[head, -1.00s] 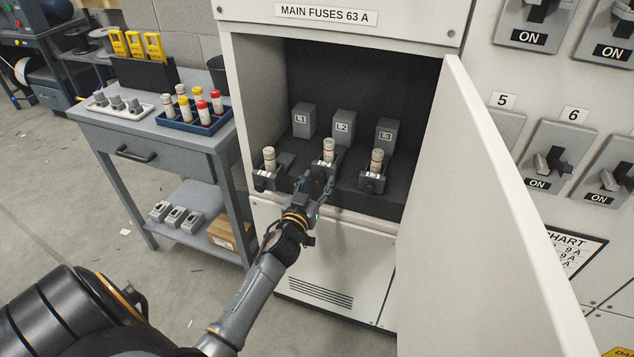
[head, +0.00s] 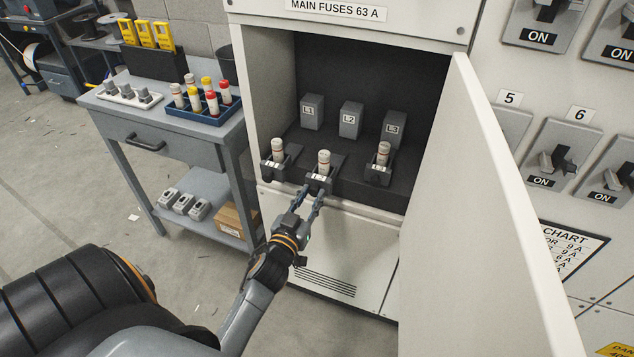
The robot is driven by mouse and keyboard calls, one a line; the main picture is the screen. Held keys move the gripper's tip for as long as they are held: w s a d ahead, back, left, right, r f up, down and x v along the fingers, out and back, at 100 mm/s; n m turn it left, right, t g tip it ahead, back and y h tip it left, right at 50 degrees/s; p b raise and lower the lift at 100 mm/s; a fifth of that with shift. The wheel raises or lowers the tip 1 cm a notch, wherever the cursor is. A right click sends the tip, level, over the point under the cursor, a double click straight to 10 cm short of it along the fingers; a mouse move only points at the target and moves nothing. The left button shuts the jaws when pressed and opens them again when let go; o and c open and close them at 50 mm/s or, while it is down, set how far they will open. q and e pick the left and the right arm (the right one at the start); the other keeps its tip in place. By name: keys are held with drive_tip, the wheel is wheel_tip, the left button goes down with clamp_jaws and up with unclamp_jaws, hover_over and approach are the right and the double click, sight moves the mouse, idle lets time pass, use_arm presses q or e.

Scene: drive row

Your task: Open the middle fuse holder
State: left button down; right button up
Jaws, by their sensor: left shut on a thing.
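The middle fuse holder (head: 319,183) is a dark drawer-like holder in the open main fuses compartment. It stands out further toward me than the left holder (head: 276,170) and the right holder (head: 377,177). A pale fuse (head: 324,162) stands upright in it. The left and right holders also bear pale upright fuses. My left gripper (head: 316,195) is shut on the front of the middle holder; the exact contact is small in view. Grey blocks marked L1, L2 (head: 350,120) and L3 stand behind the holders. My right gripper is not in view.
The open white cabinet door (head: 500,190) stands to the right of the compartment. A grey workbench (head: 165,125) at left carries a blue tray (head: 205,125) of several fuses and a white rack (head: 130,101). Floor shows between bench and my arm.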

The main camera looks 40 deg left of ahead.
use_arm(q)
drive_tip(key=c, duration=1.1)
unclamp_jaws()
drive_tip(key=v, duration=1.2)
drive_tip(key=shift+s, duration=0.1)
drive_tip(key=shift+f, duration=0.1)
drive_tip(key=s+d+f+m+g+h, duration=0.1)
drive_tip(key=s+d+f+g, duration=0.25)
drive_tip(key=f, duration=0.85)
drive_tip(key=s+d+f+m+g+h, duration=0.1)
drive_tip(key=s+d+f+g+h, duration=0.2)
drive_tip(key=f, duration=0.9)
drive_tip(key=s+d+f+g, duration=0.3)
drive_tip(key=d+f, duration=0.1)
drive_tip(key=f, duration=0.7)
drive_tip(key=s+f+m+g, duration=0.1)
drive_tip(key=s+f+g, duration=0.1)
drive_tip(key=s+f, duration=0.2)
drive_tip(key=s+a+f+m+g, duration=0.1)
drive_tip(key=s+f, duration=0.4)
drive_tip(key=s, duration=0.5)
drive_tip(key=s+f+m+g, duration=0.1)
drive_tip(key=s+f+g, duration=0.3)
drive_tip(key=s, duration=0.3)
drive_tip(key=shift+s+a+f, duration=0.35)
drive_tip(key=shift+s+f, duration=0.05)
drive_tip(key=shift+f, duration=0.1)
